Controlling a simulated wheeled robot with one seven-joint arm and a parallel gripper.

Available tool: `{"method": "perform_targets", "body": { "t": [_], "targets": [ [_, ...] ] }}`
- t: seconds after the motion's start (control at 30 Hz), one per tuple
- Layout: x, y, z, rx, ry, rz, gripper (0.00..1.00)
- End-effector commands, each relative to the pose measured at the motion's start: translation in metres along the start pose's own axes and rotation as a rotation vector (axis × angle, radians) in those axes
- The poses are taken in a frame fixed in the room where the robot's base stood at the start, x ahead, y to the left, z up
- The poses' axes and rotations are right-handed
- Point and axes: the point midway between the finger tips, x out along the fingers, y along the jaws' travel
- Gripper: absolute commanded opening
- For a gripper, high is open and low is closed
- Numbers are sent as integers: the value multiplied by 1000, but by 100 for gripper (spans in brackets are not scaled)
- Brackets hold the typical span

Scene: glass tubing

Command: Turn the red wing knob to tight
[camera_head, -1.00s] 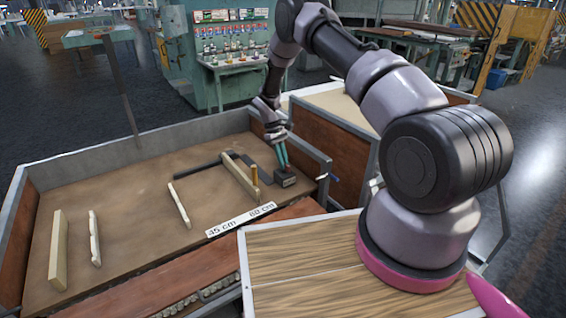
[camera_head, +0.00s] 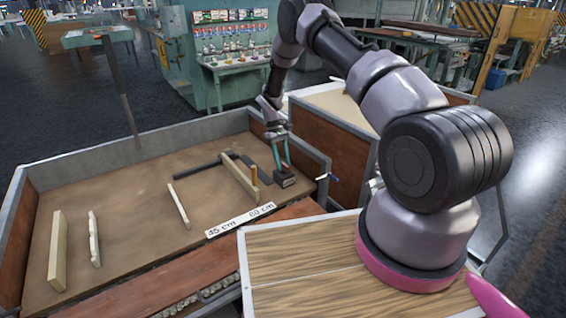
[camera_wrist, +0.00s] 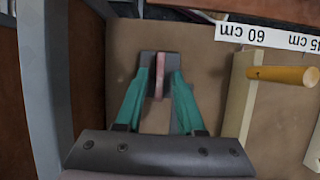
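The red wing knob (camera_wrist: 158,76) shows in the wrist view as a narrow pinkish-red wing, seen edge-on, on a dark block (camera_wrist: 150,58). The block also shows in the head view (camera_head: 285,180) near the right end of the brown board. My gripper (camera_wrist: 160,73) has teal fingers, one on each side of the wing. The fingers are spread, with a small gap visible between each tip and the wing. In the head view my gripper (camera_head: 282,165) reaches down over the block, and the knob is mostly hidden there. Any tightness mark is too small to read.
A pale upright bar (camera_head: 238,178) with a yellow peg (camera_head: 254,176) stands close left of the block. A white strip marked 45 cm and 60 cm (camera_head: 240,220) lies in front. The tray's grey right rim (camera_head: 304,150) is close by.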

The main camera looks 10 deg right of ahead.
Motion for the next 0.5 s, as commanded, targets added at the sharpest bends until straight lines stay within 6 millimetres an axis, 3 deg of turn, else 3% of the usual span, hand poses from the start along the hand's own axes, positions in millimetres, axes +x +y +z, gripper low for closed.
{"method": "perform_targets", "body": {
  "t": [0.33,0.5],
  "targets": [
    [-1,0,0,-1,-2,1,42],
    [-21,0,0,-1,0,2,42]
  ]
}}
